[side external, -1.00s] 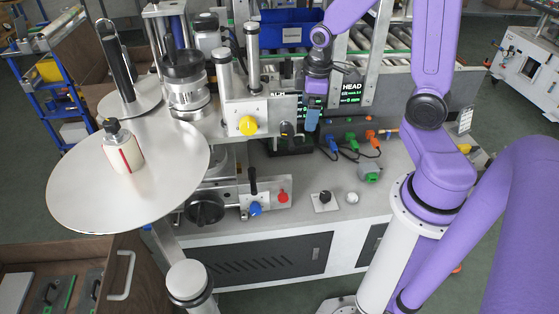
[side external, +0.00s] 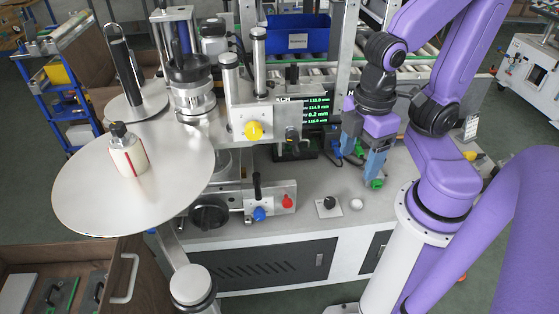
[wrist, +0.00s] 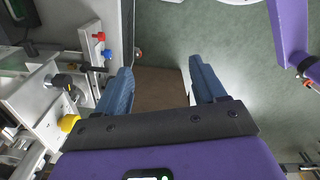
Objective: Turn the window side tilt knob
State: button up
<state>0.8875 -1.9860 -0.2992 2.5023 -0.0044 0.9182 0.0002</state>
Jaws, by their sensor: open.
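I cannot tell which knob is the window side tilt knob. On the machine are a yellow knob (side external: 253,131), a small black knob (side external: 291,135), a blue knob (side external: 259,214), a red knob (side external: 288,201) and a large black handwheel (side external: 208,213). The wrist view also shows the yellow (wrist: 68,123), blue (wrist: 108,54) and red (wrist: 99,36) knobs left of my fingers. My gripper (side external: 357,165) is open and empty, above the bench to the right of these knobs. Its fingers also show apart in the wrist view (wrist: 160,70).
A display (side external: 317,115) stands behind the knobs. A black knob on a small plate (side external: 329,204) and a white button (side external: 357,204) sit on the bench top. Connectors, including a green one (side external: 376,184), lie near my gripper. A large round plate (side external: 90,205) carries a bottle (side external: 127,155).

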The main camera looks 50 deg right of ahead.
jog(key=w+f+n+h, duration=0.1)
jog(key=w+f+h, duration=0.2)
jog(key=w+h, duration=0.25)
jog(key=n+t+h, duration=0.8)
jog(key=n+t, duration=0.2)
jog(key=t, duration=0.3)
send_near(254, 134)
jog(key=shift+y, duration=0.25)
jog(key=x, duration=0.9)
jog(key=shift+w+d+r, duration=0.1)
jog(key=shift+w+d, duration=0.05)
jog(key=shift+d, duration=0.05)
jog(key=c, duration=1.1)
jog(key=shift+o, duration=0.2)
